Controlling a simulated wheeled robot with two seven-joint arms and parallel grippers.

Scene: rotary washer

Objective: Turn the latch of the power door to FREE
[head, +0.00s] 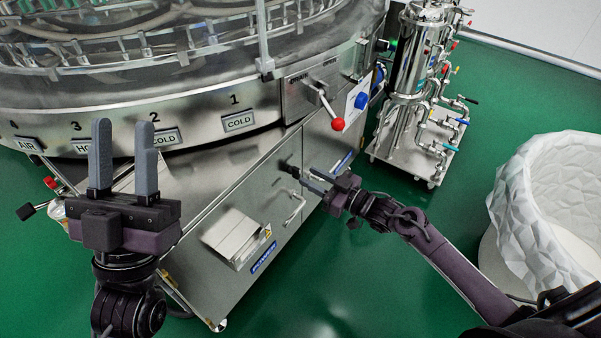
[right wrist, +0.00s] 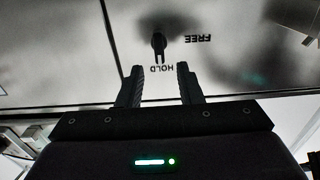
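The latch (right wrist: 158,46) is a small dark knob on the steel power door (right wrist: 80,60). In the right wrist view its narrow end points down towards the HOLD label (right wrist: 162,68); the FREE label (right wrist: 198,39) is up to the right. My right gripper (right wrist: 159,70) is open and empty, its two fingers spread below the latch and lined up with it, with no contact visible. In the head view the right gripper (head: 308,181) is close to the door front, and the latch is small and hard to make out. My left gripper (head: 124,150) is open and empty, fingers up.
A door handle (head: 294,210) is below the right gripper. A piped steel unit (head: 410,120) and a white faceted tub (head: 540,210) stand right. Green floor is clear between.

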